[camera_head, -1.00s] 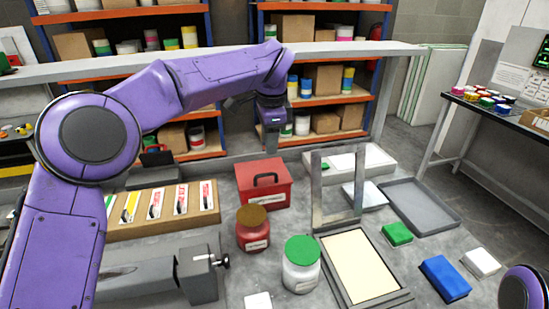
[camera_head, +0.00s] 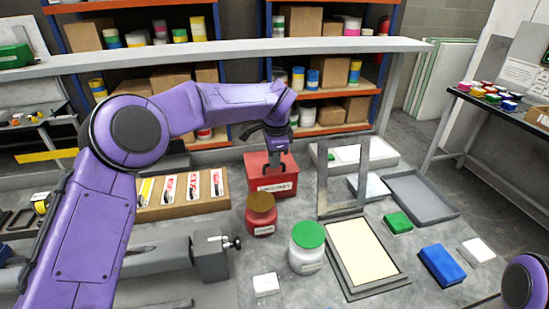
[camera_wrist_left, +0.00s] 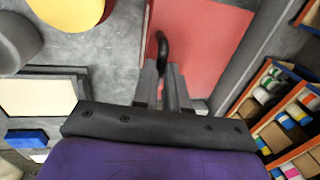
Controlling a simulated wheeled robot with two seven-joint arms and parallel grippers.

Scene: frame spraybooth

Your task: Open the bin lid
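The red bin (camera_head: 272,184) stands on the grey worktop with its lid down and a white label on its front. My left gripper (camera_head: 275,165) is above it, pointing down at the handle. In the left wrist view the bin's flat red lid (camera_wrist_left: 205,50) fills the upper middle. The black handle (camera_wrist_left: 161,45) reaches between the two grey fingertips of my left gripper (camera_wrist_left: 161,72). The fingers are close together on either side of it; whether they press on it is not clear. My right gripper is not in view.
A brown-lidded red jar (camera_head: 261,215) and a green-lidded white jar (camera_head: 307,255) stand in front of the bin. A grey shelf (camera_head: 230,52) runs behind.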

